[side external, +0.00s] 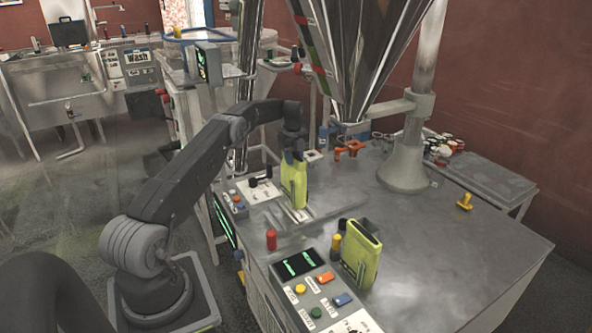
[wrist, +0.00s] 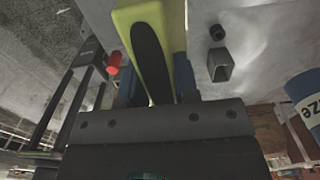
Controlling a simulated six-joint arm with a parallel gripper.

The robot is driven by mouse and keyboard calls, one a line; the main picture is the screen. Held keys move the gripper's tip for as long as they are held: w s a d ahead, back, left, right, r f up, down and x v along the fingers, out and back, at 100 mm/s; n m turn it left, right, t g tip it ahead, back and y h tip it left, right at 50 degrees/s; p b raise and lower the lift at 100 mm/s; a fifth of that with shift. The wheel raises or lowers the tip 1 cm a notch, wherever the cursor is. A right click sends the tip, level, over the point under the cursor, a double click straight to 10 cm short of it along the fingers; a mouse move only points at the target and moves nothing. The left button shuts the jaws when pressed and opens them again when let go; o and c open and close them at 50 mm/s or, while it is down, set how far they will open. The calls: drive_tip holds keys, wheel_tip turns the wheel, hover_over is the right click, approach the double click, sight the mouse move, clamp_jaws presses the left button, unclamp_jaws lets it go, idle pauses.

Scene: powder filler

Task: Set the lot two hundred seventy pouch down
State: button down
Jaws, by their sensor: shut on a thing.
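My gripper (side external: 292,157) is shut on a yellow-green pouch (side external: 294,186) and holds it upright from above, near the left side of the steel table. The pouch's lower end is close above a small pale plate (side external: 299,214); I cannot tell whether they touch. In the wrist view the pouch (wrist: 173,20) with a dark oval patch lies between the fingers of my gripper (wrist: 158,88). A second yellow-green pouch (side external: 360,255) stands on the table behind the control panel. No lot number is readable on either pouch.
The control panel (side external: 318,290) with colored buttons is at the table's front. A red knob (side external: 271,240) and a yellow-and-black post (side external: 336,244) stand nearby. A steel hopper cone (side external: 365,60) hangs above the back. The table's right side (side external: 450,265) is mostly clear.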

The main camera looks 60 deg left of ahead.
sight(294, 178)
drive_tip(key=shift+w+d+f, duration=0.2)
drive_tip(key=shift+w, duration=0.2)
drive_tip(key=shift+f, duration=2)
drive_tip(key=c, duration=0.9)
unclamp_jaws()
drive_tip(key=shift+f, duration=0.2)
drive_tip(key=shift+o, duration=0.2)
